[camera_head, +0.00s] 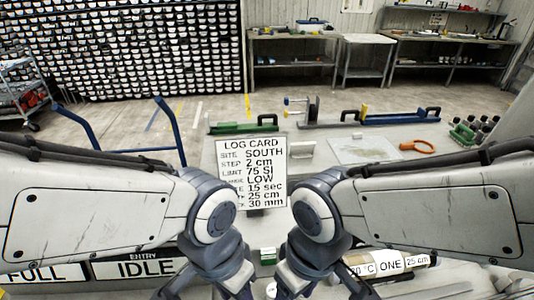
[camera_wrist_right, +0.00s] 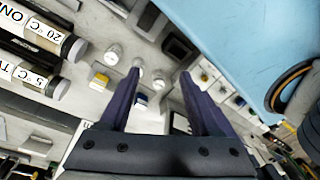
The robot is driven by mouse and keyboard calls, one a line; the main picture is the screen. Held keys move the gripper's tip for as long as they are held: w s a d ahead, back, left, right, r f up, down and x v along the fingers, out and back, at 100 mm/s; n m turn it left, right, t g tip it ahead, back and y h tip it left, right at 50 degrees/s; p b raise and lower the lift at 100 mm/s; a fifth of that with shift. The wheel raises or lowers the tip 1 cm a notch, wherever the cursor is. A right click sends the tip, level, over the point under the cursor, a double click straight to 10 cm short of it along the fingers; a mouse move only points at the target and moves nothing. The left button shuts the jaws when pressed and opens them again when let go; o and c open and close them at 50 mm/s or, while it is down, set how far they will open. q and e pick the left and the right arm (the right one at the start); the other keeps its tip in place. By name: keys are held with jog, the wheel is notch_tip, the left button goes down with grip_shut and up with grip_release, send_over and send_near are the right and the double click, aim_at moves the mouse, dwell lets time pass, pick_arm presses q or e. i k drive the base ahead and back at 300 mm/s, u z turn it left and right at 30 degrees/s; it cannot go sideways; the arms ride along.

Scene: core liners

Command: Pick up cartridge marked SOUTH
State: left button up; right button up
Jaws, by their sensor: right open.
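No cartridge with a readable SOUTH mark shows; the word SOUTH appears only on the log card (camera_head: 250,172) in the head view. In the right wrist view, a small white block with a yellow patch (camera_wrist_right: 100,80) and another with a blue patch (camera_wrist_right: 141,103) lie around my right gripper, their markings too small to read. A small green-and-white block (camera_head: 267,256) shows between my arms in the head view. My right gripper (camera_wrist_right: 159,72) is open, its fingers apart and pointing at the bench, with nothing seen gripped. My left gripper's fingertips are unclear low in the head view.
White round-topped pieces (camera_wrist_right: 113,53) stand near the right fingers. A core liner labelled ONE (camera_head: 390,264) lies at right. IDLE (camera_head: 140,267) and FULL signs are at lower left.

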aim_at(268, 255)
jog(key=u, duration=0.9)
jog(key=k, duration=1.15)
jog(key=z, duration=0.7)
jog(key=i, duration=0.5)
